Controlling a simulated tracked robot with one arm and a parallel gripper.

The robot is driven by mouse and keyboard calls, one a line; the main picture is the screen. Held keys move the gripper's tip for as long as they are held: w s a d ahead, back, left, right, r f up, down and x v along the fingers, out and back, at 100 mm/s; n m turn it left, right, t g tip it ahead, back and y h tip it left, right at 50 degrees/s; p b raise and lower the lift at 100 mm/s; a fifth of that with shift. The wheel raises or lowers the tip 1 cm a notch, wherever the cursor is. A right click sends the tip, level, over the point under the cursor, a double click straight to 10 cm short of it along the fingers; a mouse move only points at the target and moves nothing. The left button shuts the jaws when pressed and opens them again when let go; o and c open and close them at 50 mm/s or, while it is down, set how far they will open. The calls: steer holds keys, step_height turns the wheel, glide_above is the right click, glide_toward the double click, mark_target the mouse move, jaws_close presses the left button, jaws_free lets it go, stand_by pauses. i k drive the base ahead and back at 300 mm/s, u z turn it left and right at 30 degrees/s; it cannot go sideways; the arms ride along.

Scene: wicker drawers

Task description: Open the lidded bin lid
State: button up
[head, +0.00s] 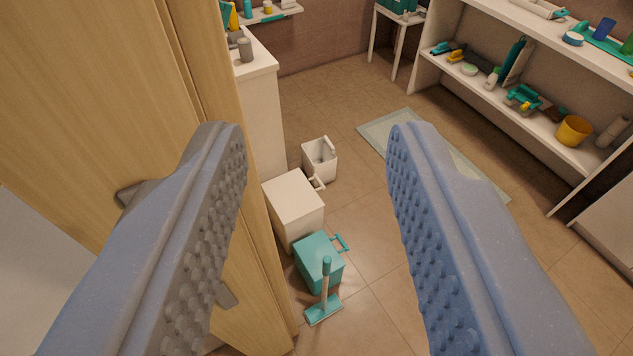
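My gripper (316,145) is open and empty, its two blue-grey studded fingers wide apart in the foreground. Beyond and below it, between the fingers in the picture, several bins stand on the floor. A white box-shaped bin (294,197) has a flat closed top and a small handle at its right edge. In front of it is a teal box-shaped bin (318,260) with a closed top and a handle at its right. Behind is a smaller white bin (319,161) that looks open. I cannot tell which is the task's lidded bin. The gripper touches none of them.
A wooden door or panel (110,110) fills the left side close by. A teal-headed brush (323,311) stands before the teal bin. A white cabinet (262,115) is behind the bins, shelving (505,105) at right. A mat (380,128) lies on otherwise clear tiled floor.

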mark_target(291, 195)
steer(key=z, duration=1.4)
steer(key=i, duration=2.85)
steer(key=u, duration=2)
